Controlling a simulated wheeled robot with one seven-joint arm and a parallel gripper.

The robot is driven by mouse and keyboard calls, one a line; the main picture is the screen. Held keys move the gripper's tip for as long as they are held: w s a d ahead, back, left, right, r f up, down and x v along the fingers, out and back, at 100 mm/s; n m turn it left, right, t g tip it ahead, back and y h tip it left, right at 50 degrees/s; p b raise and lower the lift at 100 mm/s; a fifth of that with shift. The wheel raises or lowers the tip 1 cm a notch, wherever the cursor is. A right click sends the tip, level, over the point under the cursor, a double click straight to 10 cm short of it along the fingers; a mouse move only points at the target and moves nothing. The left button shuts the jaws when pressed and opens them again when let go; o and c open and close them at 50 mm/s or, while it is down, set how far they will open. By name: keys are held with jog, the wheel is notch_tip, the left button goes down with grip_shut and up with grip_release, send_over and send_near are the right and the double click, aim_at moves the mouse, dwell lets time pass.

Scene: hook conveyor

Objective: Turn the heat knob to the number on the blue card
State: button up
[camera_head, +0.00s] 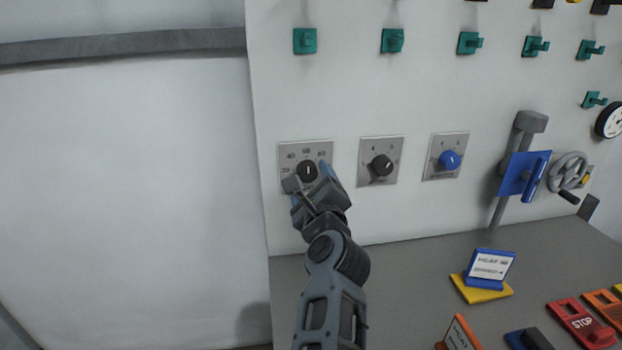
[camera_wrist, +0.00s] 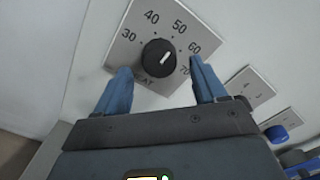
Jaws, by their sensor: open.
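The heat knob (camera_head: 308,171) is a round black dial on a grey plate (camera_head: 286,150) on the white wall panel. In the wrist view, the knob (camera_wrist: 158,57) has numbers from 30 to 70 around it. Its white mark points roughly toward 50. My gripper (camera_head: 309,181) is at this plate. In the wrist view, the open blue fingers of my gripper (camera_wrist: 161,80) stand on either side of the knob's lower part, with gaps showing. The blue card (camera_head: 490,266) with a white label stands on the bench by a yellow piece; its small print is not surely readable.
To the right are a second black knob (camera_head: 382,166) and a blue knob (camera_head: 449,160) on their own plates. Farther right are a blue lever plate (camera_head: 522,174) and a handwheel (camera_head: 568,172). Green hooks line the wall above. A red STOP piece (camera_head: 582,321) lies on the bench.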

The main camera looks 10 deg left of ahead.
jog(key=shift+x, duration=0.95)
jog(key=shift+c, duration=0.4)
jog(key=c, duration=1)
